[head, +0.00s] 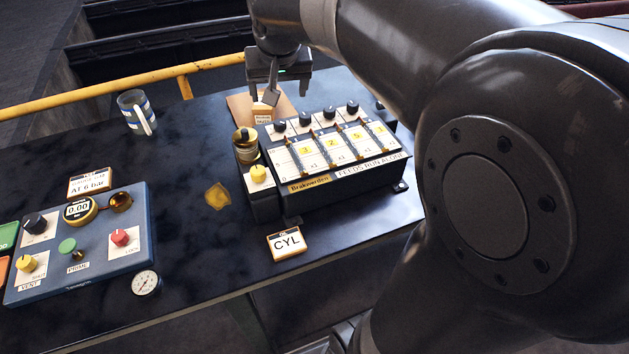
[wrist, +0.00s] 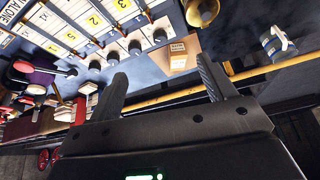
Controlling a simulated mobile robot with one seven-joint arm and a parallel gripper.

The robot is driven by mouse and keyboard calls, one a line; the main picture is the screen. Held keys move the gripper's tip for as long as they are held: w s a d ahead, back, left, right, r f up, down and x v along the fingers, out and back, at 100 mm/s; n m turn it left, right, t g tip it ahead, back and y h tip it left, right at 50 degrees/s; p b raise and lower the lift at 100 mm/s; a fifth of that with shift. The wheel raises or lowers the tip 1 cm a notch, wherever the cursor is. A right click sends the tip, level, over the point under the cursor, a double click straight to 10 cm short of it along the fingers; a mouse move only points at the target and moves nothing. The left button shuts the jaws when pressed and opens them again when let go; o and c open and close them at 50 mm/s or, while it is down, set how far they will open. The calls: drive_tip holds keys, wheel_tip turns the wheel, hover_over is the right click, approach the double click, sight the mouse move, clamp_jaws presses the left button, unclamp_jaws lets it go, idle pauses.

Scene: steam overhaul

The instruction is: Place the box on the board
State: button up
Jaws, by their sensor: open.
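The small tan box (head: 262,114) with a white label stands behind the black lubricator unit, and it also shows in the wrist view (wrist: 178,62). The box appears to rest on the tan board (head: 237,103), which also shows in the wrist view (wrist: 191,43). My gripper (head: 278,90) is open and empty, above the back of the bench near the box. In the wrist view the box shows beyond the gap between my fingertips, apart from them. In the head view my gripper partly covers the board and box.
The black lubricator (head: 325,150) with several knobs and a brass cup (head: 245,145) stands close in front of the box. A mug (head: 135,112), a blue control panel (head: 110,255) and a CYL plate (head: 285,243) share the bench. A yellow rail (head: 120,90) runs behind it.

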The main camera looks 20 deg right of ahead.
drive_tip(key=s+f+n, duration=0.1)
drive_tip(key=s+f, duration=0.1)
drive_tip(key=s, duration=0.9)
drive_tip(key=s+a+f+n, duration=0.1)
drive_tip(key=s+f, duration=0.1)
drive_tip(key=s, duration=0.9)
drive_tip(key=shift+a+f+t+y, duration=0.15)
drive_tip(key=shift+f+t+y, duration=0.15)
